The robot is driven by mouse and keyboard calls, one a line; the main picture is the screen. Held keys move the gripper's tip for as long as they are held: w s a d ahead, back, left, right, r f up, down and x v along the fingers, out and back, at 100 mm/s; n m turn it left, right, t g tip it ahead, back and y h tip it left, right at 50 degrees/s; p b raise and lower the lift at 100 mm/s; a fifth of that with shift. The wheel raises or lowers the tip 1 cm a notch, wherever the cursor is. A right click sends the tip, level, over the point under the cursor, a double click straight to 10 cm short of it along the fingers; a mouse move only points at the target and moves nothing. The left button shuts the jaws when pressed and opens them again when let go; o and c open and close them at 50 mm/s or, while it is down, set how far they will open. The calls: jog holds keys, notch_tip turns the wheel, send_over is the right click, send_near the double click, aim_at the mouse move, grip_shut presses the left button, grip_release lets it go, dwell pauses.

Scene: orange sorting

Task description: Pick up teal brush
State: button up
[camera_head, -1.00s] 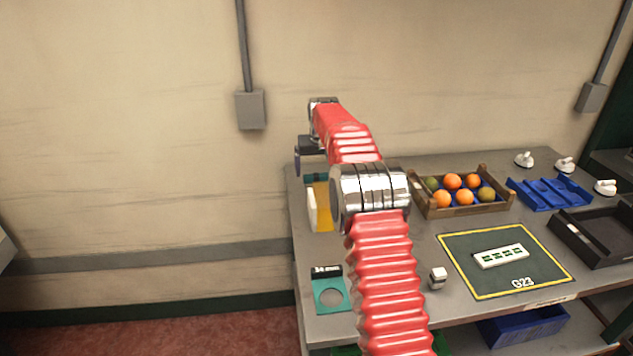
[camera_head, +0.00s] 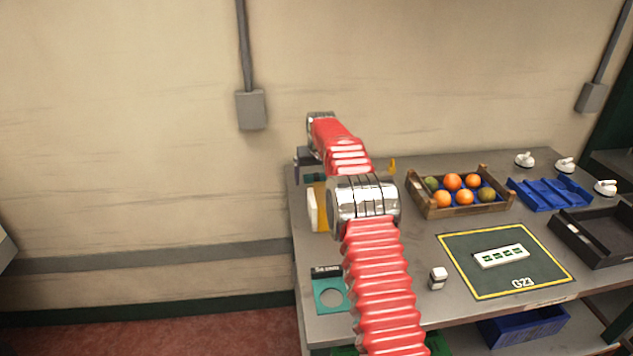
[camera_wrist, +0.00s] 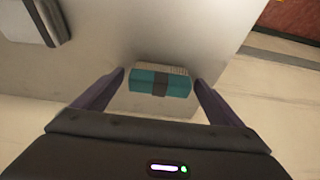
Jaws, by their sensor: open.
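The teal brush (camera_wrist: 160,82) lies on the table in the wrist view, with a dark band across its middle and pale bristles along one long side. My gripper (camera_wrist: 160,85) is open, and its two dark fingers stand to the left and right of the brush, with gaps on both sides. Nothing is held. In the head view my gripper (camera_head: 308,165) is over the table's back left corner. A bit of teal shows just below it there, mostly hidden by my arm.
A white and yellow item (camera_head: 314,210) stands near the brush. A teal plate with a round hole (camera_head: 322,307) lies at the front left. A wooden crate of oranges (camera_head: 465,211), a blue tray (camera_head: 549,194) and a green mat (camera_head: 475,243) lie to the right.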

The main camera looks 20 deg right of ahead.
aim_at(316, 175)
dwell(0.3)
jog(key=c, duration=1.1)
jog(key=shift+r, duration=0.1)
jog(key=shift+c, duration=0.2)
notch_tip(316, 175, up, 9)
jog(key=shift+r, duration=0.45)
